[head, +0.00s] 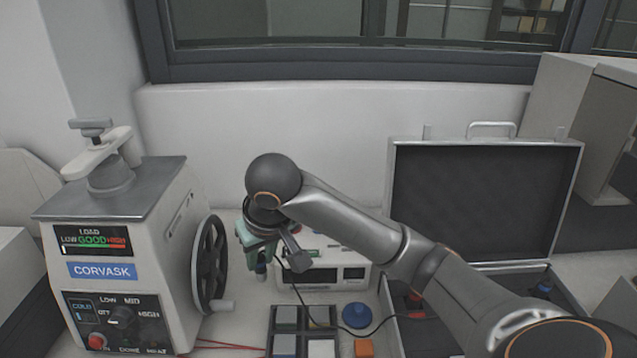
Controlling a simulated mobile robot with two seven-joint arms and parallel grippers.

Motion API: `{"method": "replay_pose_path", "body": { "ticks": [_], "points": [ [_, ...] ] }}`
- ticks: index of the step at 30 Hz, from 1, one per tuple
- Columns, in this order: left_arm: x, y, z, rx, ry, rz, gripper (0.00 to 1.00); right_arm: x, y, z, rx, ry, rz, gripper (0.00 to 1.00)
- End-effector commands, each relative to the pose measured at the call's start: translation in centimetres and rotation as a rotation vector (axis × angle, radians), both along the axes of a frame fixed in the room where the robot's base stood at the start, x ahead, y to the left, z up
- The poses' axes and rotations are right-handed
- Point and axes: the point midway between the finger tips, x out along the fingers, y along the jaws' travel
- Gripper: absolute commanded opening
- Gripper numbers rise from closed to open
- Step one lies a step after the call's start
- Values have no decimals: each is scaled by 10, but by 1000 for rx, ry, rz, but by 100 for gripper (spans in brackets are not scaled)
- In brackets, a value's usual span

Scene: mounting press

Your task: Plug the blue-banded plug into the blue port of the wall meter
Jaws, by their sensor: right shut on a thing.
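My right gripper (260,262), with greenish fingers, points down and is shut on a dark plug (261,271). The fingers hide much of the plug, and I cannot clearly make out its band. The plug is in front of the left end of a white box with dark displays, which looks like the meter (353,273). My right arm and gripper cover part of the meter's upper face, and I cannot clearly see the blue port. My left gripper is not in view.
A press (130,255) labelled CORVASK with a black handwheel (210,264) stands at left. An open case (485,195) is at right. A compartmented tray (304,318), a blue knobbed piece (356,316) and an orange block (363,347) lie in front. A dark cable crosses the table.

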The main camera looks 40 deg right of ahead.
Motion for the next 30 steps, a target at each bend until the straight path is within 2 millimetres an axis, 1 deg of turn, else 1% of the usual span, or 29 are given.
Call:
{"method": "replay_pose_path", "body": {
  "ticks": [1, 5, 6, 11, 14, 15, 17, 18, 21, 25, 30],
  "points": [
    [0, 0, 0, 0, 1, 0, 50, 13, -11, 11, -3, -4, -28, 0],
    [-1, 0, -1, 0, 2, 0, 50, 40, -38, 32, 0, -4, -87, 0],
    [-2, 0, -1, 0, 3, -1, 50, 48, -47, 38, -1, -3, -107, 0],
    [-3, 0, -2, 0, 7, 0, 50, 73, -87, 61, 1, -3, -187, 0],
    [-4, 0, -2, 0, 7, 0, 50, 86, -115, 71, 3, -1, -238, 0],
    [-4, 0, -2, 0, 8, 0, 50, 90, -127, 75, 2, 0, -259, 0],
    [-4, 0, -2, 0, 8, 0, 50, 96, -145, 78, 4, 2, -289, 0],
    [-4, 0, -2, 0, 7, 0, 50, 99, -157, 79, 5, 3, -308, 0],
    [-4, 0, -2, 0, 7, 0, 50, 104, -177, 78, 6, 2, -334, 0],
    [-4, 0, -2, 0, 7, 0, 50, 106, -191, 75, 6, 4, -351, 0],
    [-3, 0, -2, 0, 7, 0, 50, 108, -203, 72, 6, -1, -362, 0]
  ]
}}
